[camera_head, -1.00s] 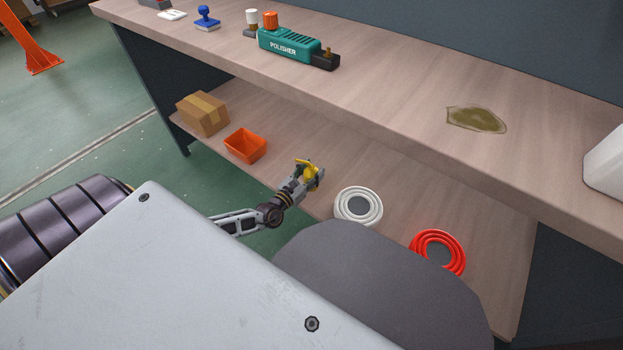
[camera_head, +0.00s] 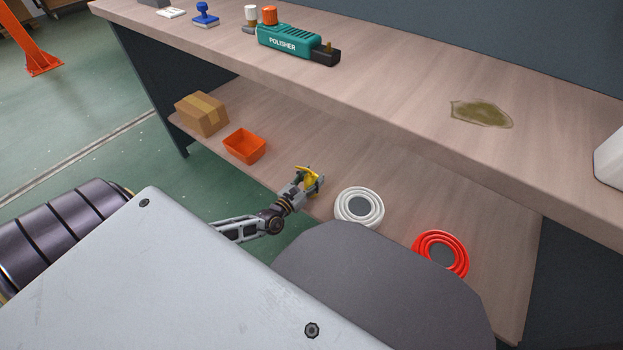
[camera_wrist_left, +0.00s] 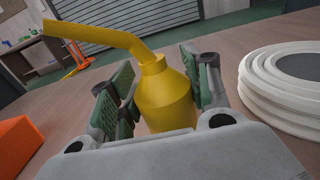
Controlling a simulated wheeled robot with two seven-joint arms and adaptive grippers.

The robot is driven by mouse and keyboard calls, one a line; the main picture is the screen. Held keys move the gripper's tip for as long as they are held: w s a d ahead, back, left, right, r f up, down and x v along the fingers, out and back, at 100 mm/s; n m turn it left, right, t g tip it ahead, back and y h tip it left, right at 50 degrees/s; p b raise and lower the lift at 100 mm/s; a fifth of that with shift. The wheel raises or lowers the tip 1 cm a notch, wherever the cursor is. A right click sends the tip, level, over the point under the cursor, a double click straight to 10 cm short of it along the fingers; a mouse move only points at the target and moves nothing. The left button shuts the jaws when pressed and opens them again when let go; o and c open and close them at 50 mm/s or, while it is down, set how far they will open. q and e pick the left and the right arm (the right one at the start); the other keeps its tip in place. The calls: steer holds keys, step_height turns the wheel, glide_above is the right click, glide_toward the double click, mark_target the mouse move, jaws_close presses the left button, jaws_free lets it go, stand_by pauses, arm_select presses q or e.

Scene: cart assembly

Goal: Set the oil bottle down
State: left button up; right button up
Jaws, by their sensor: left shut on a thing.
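The yellow oil bottle (camera_head: 308,176) with its bent spout is over the lower shelf (camera_head: 300,150), between the orange bin and the white ringed disc. In the left wrist view the bottle (camera_wrist_left: 166,102) stands roughly upright between the green finger pads, with its spout pointing left. My left gripper (camera_head: 312,184) is shut on it; it also shows in the left wrist view (camera_wrist_left: 160,108). The bottle's base is hidden, so I cannot tell whether it touches the shelf. My right gripper is not in view.
An orange bin (camera_head: 245,145) and a cardboard box (camera_head: 202,114) are left of the gripper on the lower shelf. A white ringed disc (camera_head: 342,206) is close on the right, with a red one (camera_head: 462,262) beyond. The upper worktop (camera_head: 390,90) overhangs the shelf's back.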

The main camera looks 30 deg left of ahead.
arm_select(q)
steer(key=o, duration=1.2)
steer(key=shift+f, duration=0.15)
steer(key=shift+c, duration=0.2)
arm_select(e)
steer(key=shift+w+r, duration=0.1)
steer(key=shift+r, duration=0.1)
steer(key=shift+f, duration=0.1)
arm_select(q)
steer(key=shift+s+p, duration=0.35)
steer(key=shift+s, duration=0.65)
steer(key=s+p, duration=0.2)
steer(key=s, duration=0.8)
steer(key=shift+a+p, duration=0.4)
steer(key=shift+a, duration=0.05)
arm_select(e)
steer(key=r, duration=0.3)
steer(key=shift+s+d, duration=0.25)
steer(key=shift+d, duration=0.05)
